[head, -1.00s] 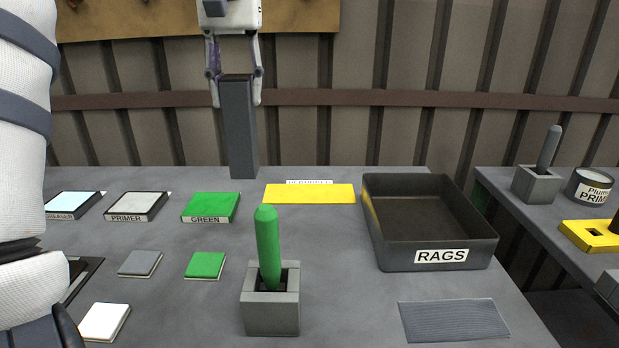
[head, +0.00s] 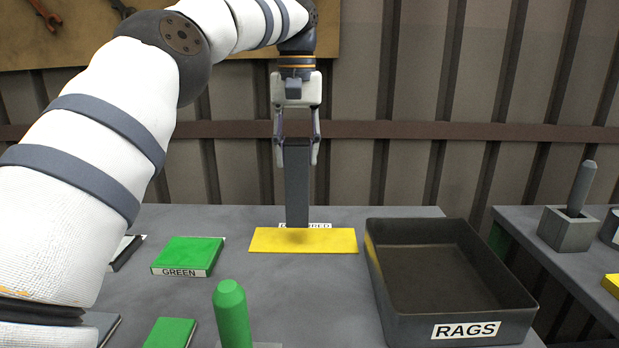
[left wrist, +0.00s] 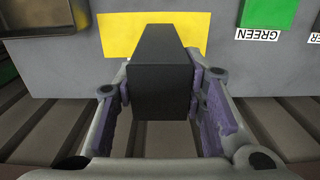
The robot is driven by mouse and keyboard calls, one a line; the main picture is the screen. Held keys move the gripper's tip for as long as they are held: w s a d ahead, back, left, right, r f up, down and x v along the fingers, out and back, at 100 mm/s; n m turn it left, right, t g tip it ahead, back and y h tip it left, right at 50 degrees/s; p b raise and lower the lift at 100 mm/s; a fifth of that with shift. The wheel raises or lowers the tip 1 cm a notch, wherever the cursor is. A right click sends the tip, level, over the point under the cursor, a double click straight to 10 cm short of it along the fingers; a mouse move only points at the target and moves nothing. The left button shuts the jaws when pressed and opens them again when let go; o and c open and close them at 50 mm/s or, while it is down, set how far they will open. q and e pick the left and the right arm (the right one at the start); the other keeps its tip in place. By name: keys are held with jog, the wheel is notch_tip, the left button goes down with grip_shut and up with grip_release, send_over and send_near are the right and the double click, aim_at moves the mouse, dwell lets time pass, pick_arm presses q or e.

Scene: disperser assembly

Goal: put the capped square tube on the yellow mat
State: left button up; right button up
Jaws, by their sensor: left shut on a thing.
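The capped square tube (head: 297,186) is a tall dark grey square post, held upright by my left gripper (head: 297,150). The gripper is shut on its upper end. The tube's lower end is over the yellow mat (head: 338,241), near the mat's middle, with a dark shadow beneath it. I cannot tell for sure whether it touches the mat. In the left wrist view the tube (left wrist: 160,80) stands between the two fingers, with the mat (left wrist: 118,32) behind it. My right gripper is not in view.
A dark tray labelled RAGS (head: 455,308) stands just right of the mat. A green pad labelled GREEN (head: 190,253) lies to the left. A green rounded peg (head: 231,312) stands in front. A side table (head: 535,248) at right carries a grey holder (head: 567,229).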

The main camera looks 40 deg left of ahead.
aim_at(304, 170)
pick_arm(q)
jog(key=shift+w+f, duration=0.25)
jog(key=shift+w, duration=0.05)
jog(key=shift+w+d+f, duration=0.2)
jog(key=shift+w+f, duration=0.15)
jog(key=shift+f, duration=1.15)
jog(key=shift+f+p, duration=0.25)
jog(key=shift+p, duration=0.05)
jog(key=shift+f, duration=0.1)
jog(key=o, duration=1.1)
jog(key=shift+f, duration=0.1)
jog(key=shift+o, duration=0.2)
